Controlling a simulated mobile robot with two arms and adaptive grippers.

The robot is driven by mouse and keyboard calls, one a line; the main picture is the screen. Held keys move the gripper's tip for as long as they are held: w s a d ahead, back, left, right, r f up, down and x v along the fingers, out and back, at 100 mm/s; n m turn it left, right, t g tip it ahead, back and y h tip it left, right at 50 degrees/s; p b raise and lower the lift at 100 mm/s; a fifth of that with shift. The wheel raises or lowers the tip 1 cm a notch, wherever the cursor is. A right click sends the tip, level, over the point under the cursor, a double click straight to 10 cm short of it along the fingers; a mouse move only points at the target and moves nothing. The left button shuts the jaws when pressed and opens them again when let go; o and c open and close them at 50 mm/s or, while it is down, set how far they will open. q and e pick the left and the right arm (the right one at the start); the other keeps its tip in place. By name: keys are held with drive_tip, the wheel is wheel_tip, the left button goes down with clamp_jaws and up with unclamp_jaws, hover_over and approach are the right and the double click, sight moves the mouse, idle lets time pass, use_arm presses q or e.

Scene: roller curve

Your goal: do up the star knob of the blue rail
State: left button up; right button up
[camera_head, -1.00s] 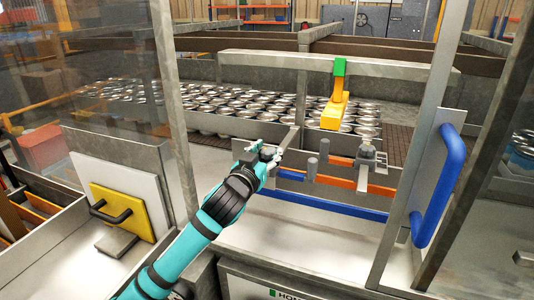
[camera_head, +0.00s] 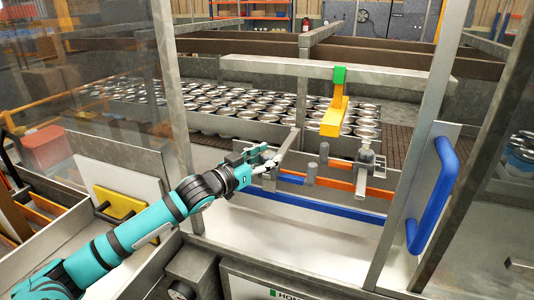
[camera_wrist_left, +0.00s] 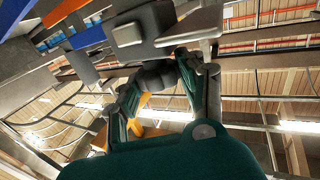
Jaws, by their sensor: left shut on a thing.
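My left gripper (camera_head: 263,159) is at the left end of the rail assembly. In the left wrist view its fingers (camera_wrist_left: 158,82) close around a dark grey star knob (camera_wrist_left: 154,74) below a grey block. The fingers hide most of the knob, and it is hard to make out in the head view. The short blue rail (camera_head: 291,179) runs right from beside the gripper, and a blue rail also shows in the left wrist view (camera_wrist_left: 88,37). A longer blue bar (camera_head: 315,210) lies lower along the conveyor edge. My right gripper is not in view.
An orange rail (camera_head: 342,185) crosses beside the blue one, with grey posts and a grey clamp (camera_head: 366,158) on the right. A yellow arm with a green cap (camera_head: 335,115) hangs above. Metal cans (camera_head: 245,112) fill the conveyor behind. A blue-handled door (camera_head: 434,195) stands right.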

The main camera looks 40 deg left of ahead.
sight(263, 159)
use_arm(q)
drive_tip(key=shift+a+r+m+h+p, duration=0.15)
drive_tip(key=shift+m+h+p, duration=0.15)
drive_tip(key=shift+m+h, duration=0.45)
drive_tip(key=shift+g+h, duration=0.3)
drive_tip(key=shift+h, duration=0.15)
drive_tip(key=o, duration=1.2)
drive_tip(key=shift+s+a+f, duration=0.1)
drive_tip(key=shift+s+f, duration=0.05)
drive_tip(key=shift+s, duration=0.3)
drive_tip(key=shift+s+a+f, duration=0.1)
drive_tip(key=shift+s, duration=0.3)
drive_tip(key=v, duration=0.5)
drive_tip(key=shift+v, duration=2.6)
